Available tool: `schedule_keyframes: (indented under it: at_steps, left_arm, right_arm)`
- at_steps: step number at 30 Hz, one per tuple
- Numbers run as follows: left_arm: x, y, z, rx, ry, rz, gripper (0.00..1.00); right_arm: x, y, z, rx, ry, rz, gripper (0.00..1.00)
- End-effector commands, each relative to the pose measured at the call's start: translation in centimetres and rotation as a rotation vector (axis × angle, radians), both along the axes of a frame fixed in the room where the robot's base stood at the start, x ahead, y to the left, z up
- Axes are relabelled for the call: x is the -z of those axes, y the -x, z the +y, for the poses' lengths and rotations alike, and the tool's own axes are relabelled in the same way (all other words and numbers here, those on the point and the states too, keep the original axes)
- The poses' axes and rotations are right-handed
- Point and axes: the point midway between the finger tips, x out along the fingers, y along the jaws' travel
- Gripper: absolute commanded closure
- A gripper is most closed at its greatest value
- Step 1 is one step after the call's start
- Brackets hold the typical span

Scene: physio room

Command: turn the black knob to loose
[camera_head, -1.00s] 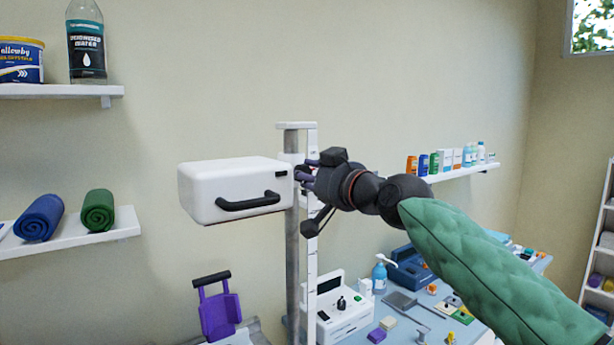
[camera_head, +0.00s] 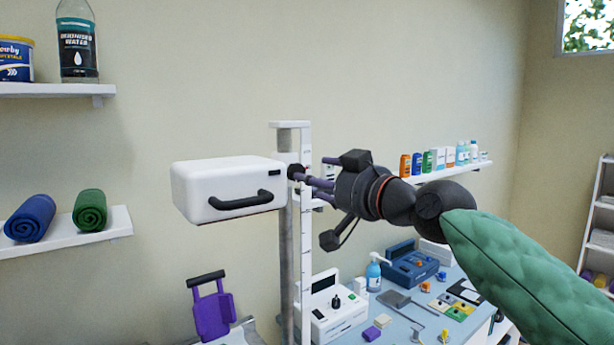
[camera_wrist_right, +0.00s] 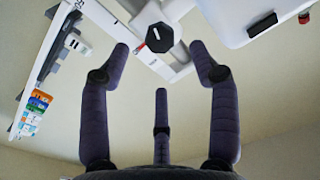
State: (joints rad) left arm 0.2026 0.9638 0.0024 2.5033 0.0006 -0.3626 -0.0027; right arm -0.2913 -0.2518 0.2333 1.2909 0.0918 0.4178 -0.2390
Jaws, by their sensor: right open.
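The black knob (camera_wrist_right: 159,38) is on the side of the white carriage on the post. In the right wrist view it lies ahead of the fingertips, with a red mark beside it on the white bracket. In the head view the knob (camera_head: 296,172) shows just left of the fingers. My right gripper (camera_head: 318,183) is open, its purple fingers pointing at the knob. In the right wrist view the open gripper (camera_wrist_right: 160,62) shows three fingers spread, with nothing between them and a gap to the knob. My left gripper is not in view.
A white box with a black handle (camera_head: 228,186) is mounted left of the post (camera_head: 306,230). Below is a blue table (camera_head: 400,325) with a white device (camera_head: 332,312), a pump bottle (camera_head: 374,273) and small items. A wall shelf (camera_head: 450,170) with bottles is behind my right arm.

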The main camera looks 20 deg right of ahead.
Motion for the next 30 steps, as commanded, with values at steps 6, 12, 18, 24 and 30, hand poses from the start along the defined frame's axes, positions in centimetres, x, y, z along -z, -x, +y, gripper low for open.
schedule_keyframes:
  at_steps: [6, 12, 18, 24, 30]
  left_arm:
    - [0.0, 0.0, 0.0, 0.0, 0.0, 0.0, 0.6]
    - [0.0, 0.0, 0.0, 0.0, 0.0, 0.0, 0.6]
    - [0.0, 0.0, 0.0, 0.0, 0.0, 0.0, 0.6]
    - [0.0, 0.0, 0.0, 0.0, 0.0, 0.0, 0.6]
    - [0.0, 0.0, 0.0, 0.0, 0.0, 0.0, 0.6]
  right_arm:
    - [-0.1, 3.4, -1.3, 0.001, -0.002, -0.001, 0.38]
    - [0.0, 4.9, -1.8, 0.0, -0.001, 0.001, 0.38]
    - [0.0, 5.1, -1.9, 0.0, 0.0, 0.001, 0.38]
    - [0.0, 5.1, -1.9, 0.0, 0.0, 0.0, 0.38]
    - [0.0, 5.1, -1.9, 0.0, 0.0, 0.0, 0.38]
